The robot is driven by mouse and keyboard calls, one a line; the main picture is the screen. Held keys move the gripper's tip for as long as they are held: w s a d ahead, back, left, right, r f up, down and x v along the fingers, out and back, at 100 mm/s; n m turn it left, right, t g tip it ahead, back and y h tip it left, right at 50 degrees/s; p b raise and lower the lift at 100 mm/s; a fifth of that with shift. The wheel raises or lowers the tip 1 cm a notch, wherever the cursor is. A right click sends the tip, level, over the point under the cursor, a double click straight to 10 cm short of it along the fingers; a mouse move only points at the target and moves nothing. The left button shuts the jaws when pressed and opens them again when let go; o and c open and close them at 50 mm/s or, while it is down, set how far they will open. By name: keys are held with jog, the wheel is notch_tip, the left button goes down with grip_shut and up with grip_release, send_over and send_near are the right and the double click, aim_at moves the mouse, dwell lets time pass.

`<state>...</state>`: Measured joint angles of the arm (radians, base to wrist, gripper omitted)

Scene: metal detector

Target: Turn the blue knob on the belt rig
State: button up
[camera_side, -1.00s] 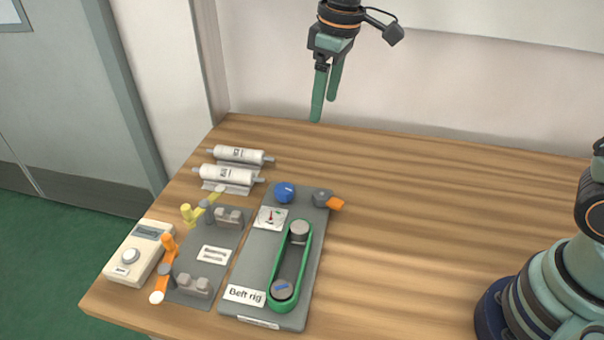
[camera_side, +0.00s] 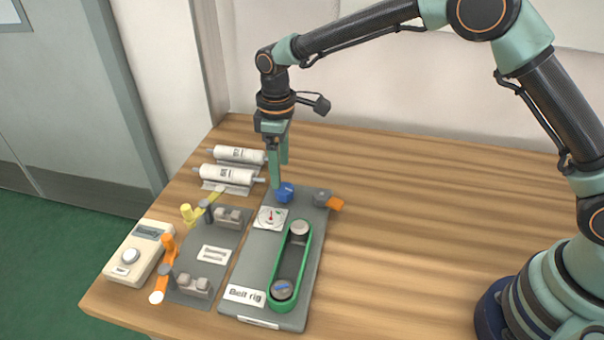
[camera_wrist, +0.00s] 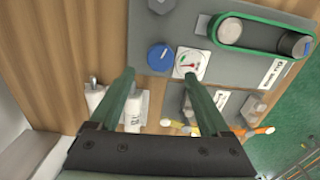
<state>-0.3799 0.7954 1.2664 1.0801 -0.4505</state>
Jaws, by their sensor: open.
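The blue knob (camera_side: 285,192) sits at the far end of the grey belt rig (camera_side: 258,262), beside a small dial gauge (camera_side: 270,218). In the wrist view the blue knob (camera_wrist: 160,57) lies ahead of the fingertips, between their lines. My gripper (camera_side: 278,176) points down just above and slightly left of the knob in the side view. Its two green fingers (camera_wrist: 160,90) are apart with nothing between them. I cannot tell whether a finger touches the knob. The green belt (camera_side: 291,265) runs around two pulleys on the rig.
A grey knob with an orange lever (camera_side: 330,200) stands right of the blue knob. Two white rollers (camera_side: 228,175) lie to the left, close to my fingers. A grey plate with clamps (camera_side: 212,253) and a cream meter (camera_side: 138,252) are farther left. The table's right side is clear.

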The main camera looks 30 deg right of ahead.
aim_at(282, 187)
jog(key=shift+f, duration=2.6)
grip_shut()
jog(key=shift+m, duration=0.3)
jog(key=m, duration=0.3)
jog(key=shift+w+d+m, duration=0.1)
jog(key=shift+d+m, duration=0.05)
jog(key=shift+m, duration=1.95)
jog(key=shift+r, duration=0.1)
